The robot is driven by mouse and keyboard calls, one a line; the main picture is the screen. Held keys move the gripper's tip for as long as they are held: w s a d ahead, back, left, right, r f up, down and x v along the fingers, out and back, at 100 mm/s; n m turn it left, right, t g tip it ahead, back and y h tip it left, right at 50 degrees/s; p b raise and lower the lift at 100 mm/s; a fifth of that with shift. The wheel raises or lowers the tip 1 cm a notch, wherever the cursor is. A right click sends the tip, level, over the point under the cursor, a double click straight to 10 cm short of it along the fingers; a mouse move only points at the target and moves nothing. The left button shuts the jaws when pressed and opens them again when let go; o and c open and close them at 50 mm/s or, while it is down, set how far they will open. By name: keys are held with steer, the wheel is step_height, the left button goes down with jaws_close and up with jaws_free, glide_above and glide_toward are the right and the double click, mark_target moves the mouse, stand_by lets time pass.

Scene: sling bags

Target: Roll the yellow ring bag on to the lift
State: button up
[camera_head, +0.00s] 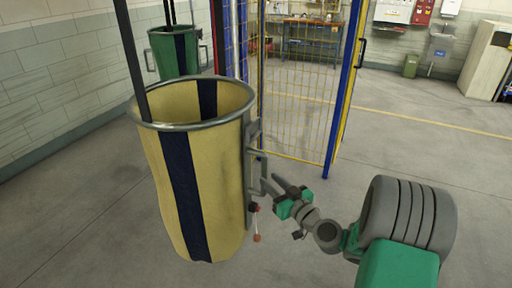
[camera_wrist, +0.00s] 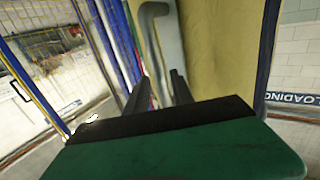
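The yellow ring bag (camera_head: 222,165) stands upright at centre left, with dark blue stripes and a grey ring (camera_head: 190,125) round its open top. A grey tube handle (camera_head: 258,165) runs down its right side. My gripper (camera_head: 272,184) is beside the handle's lower part. In the wrist view the fingers of my gripper (camera_wrist: 160,80) are apart, with the bent grey handle (camera_wrist: 154,40) just beyond and between them. I cannot tell whether they touch it. The yellow bag (camera_wrist: 215,50) fills the right of that view. Blue posts and yellow mesh panels (camera_head: 300,110), perhaps the lift, stand behind.
A green ring bag (camera_head: 172,50) stands behind the yellow one. A block wall (camera_head: 55,75) runs along the left. A workbench (camera_head: 308,35), a green bin (camera_head: 411,65) and a pale cabinet (camera_head: 485,60) are at the back. The floor (camera_head: 420,120) to the right is clear.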

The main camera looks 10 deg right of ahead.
steer(key=p+x, duration=0.2)
steer(key=x, duration=0.5)
steer(key=shift+w+r+p, duration=0.2)
steer(key=shift+w+p, duration=0.1)
steer(key=shift+w, duration=0.05)
jaws_close()
stand_by(1.0)
